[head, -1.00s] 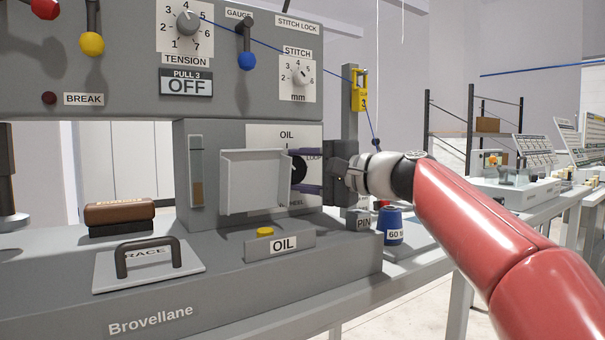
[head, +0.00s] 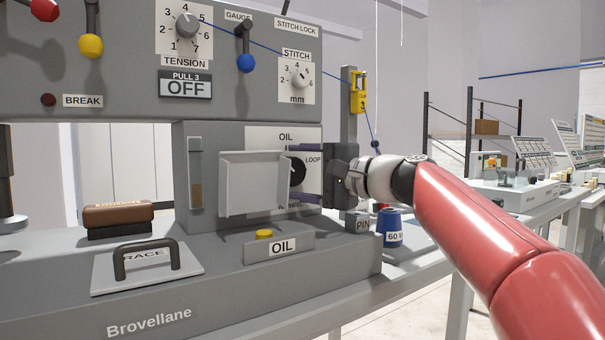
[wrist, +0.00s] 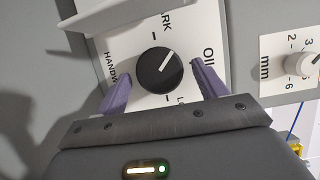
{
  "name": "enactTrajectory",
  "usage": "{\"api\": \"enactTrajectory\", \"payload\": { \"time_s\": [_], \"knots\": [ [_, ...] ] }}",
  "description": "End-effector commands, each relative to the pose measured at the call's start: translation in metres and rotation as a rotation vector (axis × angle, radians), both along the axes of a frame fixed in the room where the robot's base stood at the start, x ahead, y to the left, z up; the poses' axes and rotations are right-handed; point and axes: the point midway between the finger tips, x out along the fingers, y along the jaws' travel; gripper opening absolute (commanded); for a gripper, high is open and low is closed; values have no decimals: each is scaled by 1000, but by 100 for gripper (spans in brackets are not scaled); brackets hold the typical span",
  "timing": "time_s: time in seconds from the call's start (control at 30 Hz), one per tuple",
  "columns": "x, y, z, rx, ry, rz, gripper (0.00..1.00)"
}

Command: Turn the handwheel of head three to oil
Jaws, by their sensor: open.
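The handwheel (wrist: 160,71) is a round black knob with a white pointer line on a white plate. In the wrist view its pointer aims up and right, between the PARK and OIL (wrist: 209,58) marks. My gripper (wrist: 161,80) is open, one purple finger on each side of the knob, with a visible gap at both sides. In the head view the handwheel (head: 298,171) is partly hidden behind an open grey flap (head: 252,184). My gripper (head: 304,173) reaches in from the right, one finger above and one below the knob.
The grey flap stands close to the left of the knob. A STITCH dial (head: 300,75) is above, and an OIL block with a yellow button (head: 264,234) is below.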

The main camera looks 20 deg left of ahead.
Motion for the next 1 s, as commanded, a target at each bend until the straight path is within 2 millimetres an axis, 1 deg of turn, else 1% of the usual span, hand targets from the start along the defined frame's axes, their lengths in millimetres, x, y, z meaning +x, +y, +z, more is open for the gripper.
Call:
{"api": "enactTrajectory", "payload": {
  "time_s": [0.17,0.3,0.4,0.5,0.6,0.87,0.93,1.0],
  "knots": [
    [-6,-22,-1,0,-2,-5,71],
    [-14,-46,-2,-1,-2,-5,71],
    [-18,-60,-2,-1,-1,-5,71],
    [-22,-69,-1,0,0,-3,71],
    [-23,-73,-1,0,0,-3,71],
    [-23,-73,0,0,0,-2,71],
    [-25,-70,-2,-10,-12,-12,71],
    [-31,-62,-7,-48,-59,-54,71]
  ]
}}
